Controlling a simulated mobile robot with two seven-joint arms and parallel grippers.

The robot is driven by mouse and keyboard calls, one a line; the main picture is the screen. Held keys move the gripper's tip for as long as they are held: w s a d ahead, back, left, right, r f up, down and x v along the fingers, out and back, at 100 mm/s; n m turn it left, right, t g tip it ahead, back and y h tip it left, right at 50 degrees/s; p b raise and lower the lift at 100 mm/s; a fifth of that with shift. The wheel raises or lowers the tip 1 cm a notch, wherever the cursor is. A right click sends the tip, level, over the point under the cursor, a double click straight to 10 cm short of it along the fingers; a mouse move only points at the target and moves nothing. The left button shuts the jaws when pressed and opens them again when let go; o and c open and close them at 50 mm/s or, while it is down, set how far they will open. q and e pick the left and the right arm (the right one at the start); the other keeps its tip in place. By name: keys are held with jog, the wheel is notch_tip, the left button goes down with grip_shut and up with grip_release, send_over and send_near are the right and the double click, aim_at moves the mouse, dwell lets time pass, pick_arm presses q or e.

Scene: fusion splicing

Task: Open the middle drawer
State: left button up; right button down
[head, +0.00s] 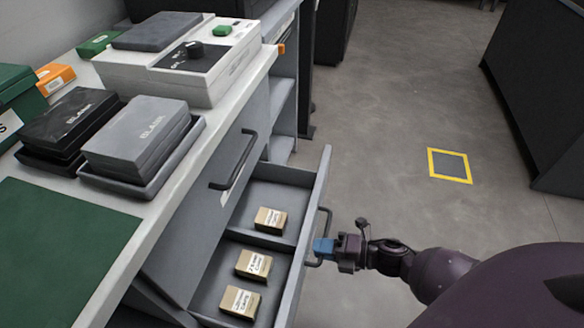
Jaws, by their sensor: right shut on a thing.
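The grey drawer (306,235) below the top drawer front stands pulled well out from the cabinet. It has a dark bar handle (328,218) on its front. My right gripper (322,248) comes in from the right and is shut on the lower part of this handle; its blue fingertips partly cover the bar. Inside the drawer lie three small labelled cartons (270,220), and a divider splits the space. My left gripper is not in view.
The top drawer front (205,225) is shut and has its own dark handle (236,165). On the worktop are a white-and-grey machine (215,75), two closed cases on trays (140,130) and a green mat (60,250). The floor to the right is clear around a yellow-edged square (450,165).

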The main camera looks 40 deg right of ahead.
jog(key=f+v, duration=0.2)
jog(key=v, duration=1)
jog(key=shift+s+d+f, duration=0.3)
jog(key=shift+s+d, duration=0.05)
jog(key=shift+s, duration=0.1)
jog(key=c, duration=1.2)
grip_release()
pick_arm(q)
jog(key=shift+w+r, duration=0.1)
pick_arm(e)
jog(key=shift+d, duration=0.1)
pick_arm(q)
jog(key=shift+p, duration=0.85)
pick_arm(e)
jog(key=v, duration=1)
jog(key=shift+s+d, duration=0.15)
jog(key=shift+s, duration=0.15)
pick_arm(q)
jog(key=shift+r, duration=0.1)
